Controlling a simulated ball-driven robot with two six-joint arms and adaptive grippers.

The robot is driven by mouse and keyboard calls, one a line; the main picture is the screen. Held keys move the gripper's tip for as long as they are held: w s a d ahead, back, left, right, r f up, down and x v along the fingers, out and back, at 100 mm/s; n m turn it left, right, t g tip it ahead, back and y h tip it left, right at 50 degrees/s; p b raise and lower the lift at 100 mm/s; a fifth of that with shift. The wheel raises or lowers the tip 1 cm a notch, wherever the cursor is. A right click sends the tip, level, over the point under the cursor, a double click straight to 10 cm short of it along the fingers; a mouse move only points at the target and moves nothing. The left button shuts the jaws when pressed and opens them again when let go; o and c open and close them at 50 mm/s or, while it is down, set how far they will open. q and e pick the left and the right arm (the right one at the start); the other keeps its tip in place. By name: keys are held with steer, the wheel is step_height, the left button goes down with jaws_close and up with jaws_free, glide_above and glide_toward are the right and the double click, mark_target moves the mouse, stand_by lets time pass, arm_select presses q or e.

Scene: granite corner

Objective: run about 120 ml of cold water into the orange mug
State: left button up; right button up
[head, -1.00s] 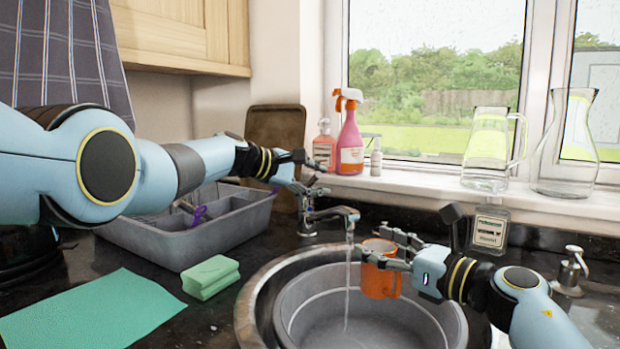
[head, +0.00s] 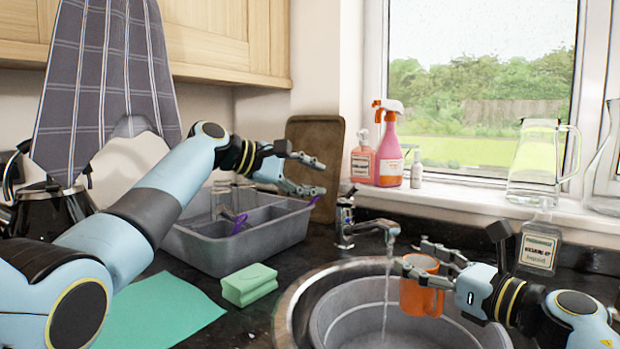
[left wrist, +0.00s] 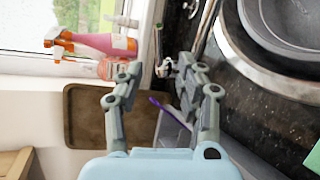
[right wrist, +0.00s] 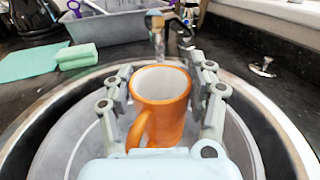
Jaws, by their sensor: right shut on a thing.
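The orange mug (head: 420,287) is upright over the sink, held by my right gripper (head: 412,259), which is shut on it. In the right wrist view the mug (right wrist: 164,95) shows a white inside with no water I can make out. The tap (head: 362,229) is running. Its thin water stream (head: 387,290) falls into the basin just left of the mug, apart from it in the head view. My left gripper (head: 324,177) is open and empty, left of the tap's lever (head: 347,196). The tap (left wrist: 165,68) shows beyond its fingertips in the left wrist view.
A grey basin (head: 330,320) sits in the round steel sink (head: 290,300). A green sponge (head: 249,285), a teal cloth (head: 165,310) and a grey caddy (head: 215,255) lie left of it. Bottles (head: 386,150) and a glass jug (head: 537,165) stand on the sill.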

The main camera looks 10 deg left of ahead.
stand_by(0.3)
steer(key=x, duration=0.6)
steer(key=shift+w+a, duration=0.2)
steer(key=shift+w, duration=0.05)
stand_by(0.9)
steer(key=v, duration=0.6)
steer(key=shift+s+d, duration=0.2)
